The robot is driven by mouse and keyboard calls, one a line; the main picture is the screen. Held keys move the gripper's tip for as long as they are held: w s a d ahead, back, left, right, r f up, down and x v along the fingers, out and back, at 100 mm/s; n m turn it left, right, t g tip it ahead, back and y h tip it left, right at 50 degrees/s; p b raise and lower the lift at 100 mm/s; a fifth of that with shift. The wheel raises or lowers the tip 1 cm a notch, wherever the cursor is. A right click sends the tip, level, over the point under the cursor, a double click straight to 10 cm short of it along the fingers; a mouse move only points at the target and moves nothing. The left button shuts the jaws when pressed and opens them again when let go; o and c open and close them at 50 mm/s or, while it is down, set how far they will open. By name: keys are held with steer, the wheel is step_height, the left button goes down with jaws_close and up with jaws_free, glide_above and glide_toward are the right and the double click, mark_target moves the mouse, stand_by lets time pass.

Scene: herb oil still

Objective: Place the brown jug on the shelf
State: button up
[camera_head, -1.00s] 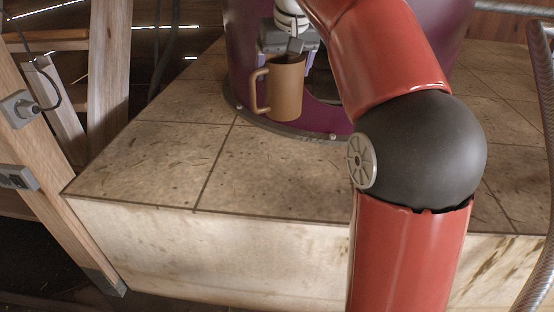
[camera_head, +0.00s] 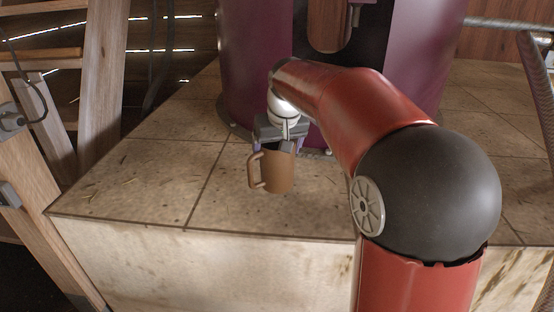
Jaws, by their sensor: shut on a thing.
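The brown jug (camera_head: 279,174) hangs upright in my gripper (camera_head: 281,146), its handle pointing left. The gripper is shut on the jug's upper rim; the far finger is partly hidden. The jug is in front of the purple still, over the tiled plinth, and I cannot tell how high it is above the tiles. A wooden shelf-like board (camera_head: 40,57) shows at the upper left, between wooden posts; I cannot tell whether it is the task's shelf.
The purple still (camera_head: 255,60), with a dark opening, stands on the tiled stone plinth (camera_head: 130,185). Wooden posts with socket boxes (camera_head: 10,118) and a cable stand at the left. A metal hose (camera_head: 545,90) runs along the right edge. The plinth's left part is bare apart from small scraps.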

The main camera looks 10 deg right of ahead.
steer(key=shift+f, duration=1.35)
steer(key=shift+f, duration=0.15)
steer(key=o, duration=1.3)
steer(key=shift+c, duration=0.2)
